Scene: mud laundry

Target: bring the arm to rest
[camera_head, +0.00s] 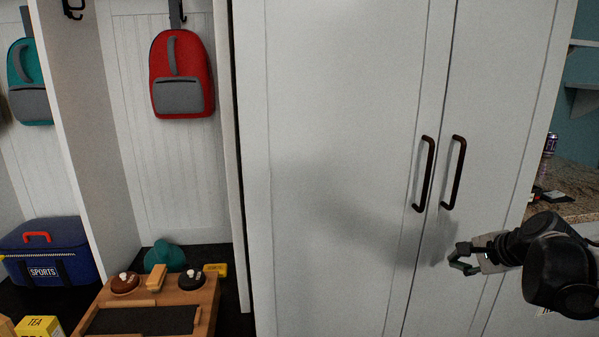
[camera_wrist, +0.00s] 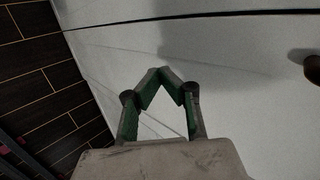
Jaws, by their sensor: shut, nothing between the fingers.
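My gripper (camera_head: 461,259) is at the right in the head view, in front of the lower part of the white cabinet doors (camera_head: 340,150). It is below and slightly right of the two dark door handles (camera_head: 424,174). In the wrist view my gripper (camera_wrist: 158,71) has its fingertips together with nothing between them. The white door surface (camera_wrist: 240,60) fills most of the wrist view behind the fingers. The black arm reaches in from the right edge of the head view. Both cabinet doors appear shut.
A wooden tray (camera_head: 207,308) with small items stands at lower left. A blue sports bag (camera_head: 60,265), a red backpack (camera_head: 180,75) and a teal backpack (camera_head: 30,80) are in the cubbies. A granite counter (camera_head: 570,185) is at right. Dark floor (camera_wrist: 35,60) shows in the wrist view.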

